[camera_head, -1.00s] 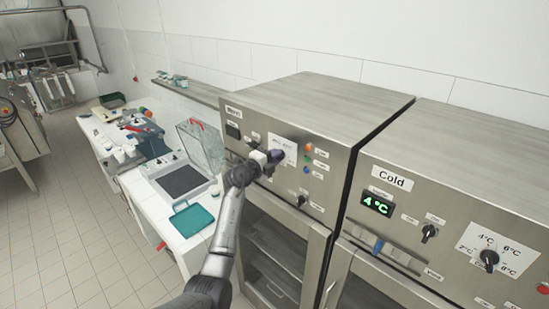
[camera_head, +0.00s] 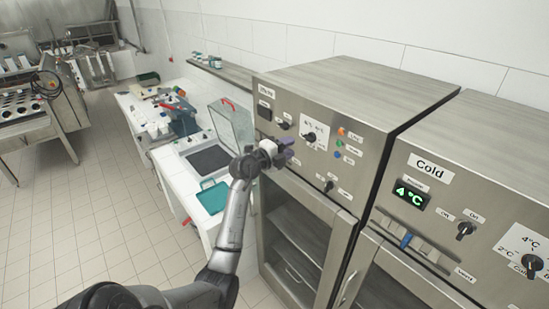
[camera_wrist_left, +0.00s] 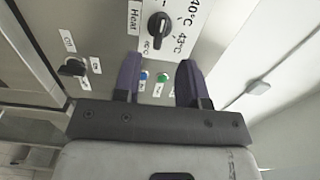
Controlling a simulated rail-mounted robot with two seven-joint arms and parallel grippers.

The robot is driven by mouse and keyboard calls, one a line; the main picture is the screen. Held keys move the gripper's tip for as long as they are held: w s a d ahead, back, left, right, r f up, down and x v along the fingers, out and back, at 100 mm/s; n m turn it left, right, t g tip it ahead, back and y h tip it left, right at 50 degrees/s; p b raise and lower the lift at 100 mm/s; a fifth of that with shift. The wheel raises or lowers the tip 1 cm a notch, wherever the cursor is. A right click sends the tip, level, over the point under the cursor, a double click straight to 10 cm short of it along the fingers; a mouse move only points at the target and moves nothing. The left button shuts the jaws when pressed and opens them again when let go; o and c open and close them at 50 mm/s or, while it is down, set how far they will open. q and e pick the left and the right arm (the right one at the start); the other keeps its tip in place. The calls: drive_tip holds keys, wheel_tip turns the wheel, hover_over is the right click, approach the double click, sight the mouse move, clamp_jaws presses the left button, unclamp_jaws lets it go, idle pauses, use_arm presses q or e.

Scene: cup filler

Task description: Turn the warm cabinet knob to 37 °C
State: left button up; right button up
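The warm cabinet (camera_head: 352,88) stands in the middle of the head view. Its temperature knob (camera_head: 310,137) is black, on a white dial plate. In the left wrist view the knob (camera_wrist_left: 159,28) is at the top, with 40 °C and 43 °C readable beside it; the rest of the scale is cut off or too small. My left gripper (camera_head: 287,152) is below and left of the dial in the head view. In the wrist view its two dark fingers (camera_wrist_left: 158,76) are apart and empty; the knob lies beyond their tips. My right gripper is not in view.
A second warm cabinet knob (camera_head: 328,186) with on and off labels sits lower on the panel. Coloured lights (camera_head: 339,143) are right of the dial. The cold cabinet (camera_head: 440,140), reading 4 °C, stands at the right. A white worktable (camera_head: 185,185) is at the left.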

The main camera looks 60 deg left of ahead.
use_arm(q)
drive_tip(key=b+v, duration=0.1)
drive_tip(key=v, duration=0.5)
idle(0.4)
idle(0.3)
